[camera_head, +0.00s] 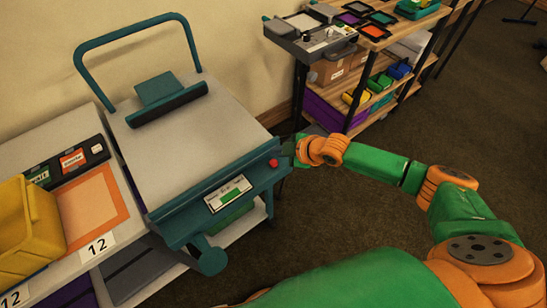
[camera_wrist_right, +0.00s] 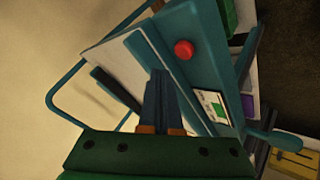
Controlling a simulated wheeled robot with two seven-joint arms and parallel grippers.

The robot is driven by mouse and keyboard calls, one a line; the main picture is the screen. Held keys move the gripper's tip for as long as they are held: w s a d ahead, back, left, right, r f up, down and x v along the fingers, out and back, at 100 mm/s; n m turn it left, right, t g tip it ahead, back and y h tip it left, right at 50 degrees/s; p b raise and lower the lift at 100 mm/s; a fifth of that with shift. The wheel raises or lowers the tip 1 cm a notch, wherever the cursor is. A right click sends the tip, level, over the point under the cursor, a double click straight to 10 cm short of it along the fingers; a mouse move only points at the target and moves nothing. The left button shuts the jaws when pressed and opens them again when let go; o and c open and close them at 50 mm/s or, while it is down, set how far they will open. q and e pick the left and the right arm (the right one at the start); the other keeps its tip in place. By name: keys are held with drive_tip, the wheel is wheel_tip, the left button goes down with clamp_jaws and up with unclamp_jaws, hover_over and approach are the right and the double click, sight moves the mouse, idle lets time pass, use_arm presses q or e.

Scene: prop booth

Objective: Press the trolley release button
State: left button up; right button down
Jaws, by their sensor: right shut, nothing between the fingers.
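The release button is a round red button (camera_head: 273,162) on the right end of the front face of a teal trolley (camera_head: 185,217) with a grey top. It also shows in the right wrist view (camera_wrist_right: 184,49). My right gripper (camera_head: 288,150) is just right of the button in the head view, partly hidden in shadow. In the right wrist view its fingers (camera_wrist_right: 160,76) are shut and empty, with tips below and left of the button and apart from it in the picture. My left gripper is not in view.
A display panel (camera_head: 228,194) sits left of the button on the trolley front, and a teal handle (camera_head: 135,32) rises at the back. A yellow bin (camera_head: 28,228) stands on the left table. A shelf with coloured bins (camera_head: 355,97) stands behind right. The carpet (camera_head: 440,130) is open.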

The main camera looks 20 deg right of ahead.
sight(277, 164)
wheel_tip(277, 164, up, 4)
drive_tip(key=p, duration=0.2)
drive_tip(key=shift+f+p, duration=0.25)
drive_tip(key=shift+p, duration=0.05)
drive_tip(key=shift+f, duration=0.1)
